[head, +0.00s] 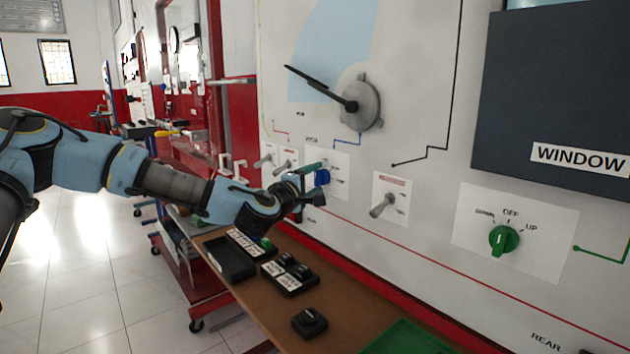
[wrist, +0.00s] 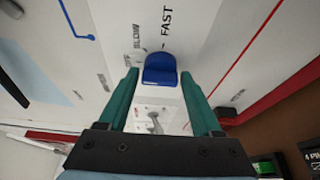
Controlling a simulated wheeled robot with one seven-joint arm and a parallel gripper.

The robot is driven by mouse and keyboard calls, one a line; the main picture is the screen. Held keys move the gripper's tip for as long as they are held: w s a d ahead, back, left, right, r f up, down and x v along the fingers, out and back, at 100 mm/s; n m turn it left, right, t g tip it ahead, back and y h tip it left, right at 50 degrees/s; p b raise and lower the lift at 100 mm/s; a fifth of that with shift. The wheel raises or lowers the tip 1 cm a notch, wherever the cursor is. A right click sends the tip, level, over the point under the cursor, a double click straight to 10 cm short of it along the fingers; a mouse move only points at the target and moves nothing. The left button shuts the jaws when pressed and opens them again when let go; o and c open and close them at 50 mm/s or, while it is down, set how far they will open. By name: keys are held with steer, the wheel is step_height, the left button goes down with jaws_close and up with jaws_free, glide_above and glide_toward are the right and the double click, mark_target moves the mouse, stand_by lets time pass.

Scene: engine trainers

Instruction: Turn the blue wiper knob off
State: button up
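The blue wiper knob (head: 322,177) is on a white label plate on the wall panel. In the wrist view the knob (wrist: 160,70) lies between the tips of my gripper's two teal fingers (wrist: 158,76), with a gap on each side. My gripper (head: 312,186) is open and close against the panel at the knob in the head view. The words FAST and SLOW show by the knob in the wrist view. Its narrow end appears to face FAST, but the exact setting is hard to tell.
A grey toggle switch (head: 383,205) is right of the knob, and more small switches (head: 285,166) are to its left. A wiper arm (head: 322,88) is mounted above. A green window knob (head: 504,240) is farther right. Below, a brown shelf (head: 262,305) holds several black switch boxes.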

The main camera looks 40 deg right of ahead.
steer(key=shift+o, duration=1.2)
steer(key=b+v, duration=0.1)
steer(key=v, duration=0.9)
steer(key=shift+s+a+b, duration=0.2)
steer(key=shift+a+b, duration=0.15)
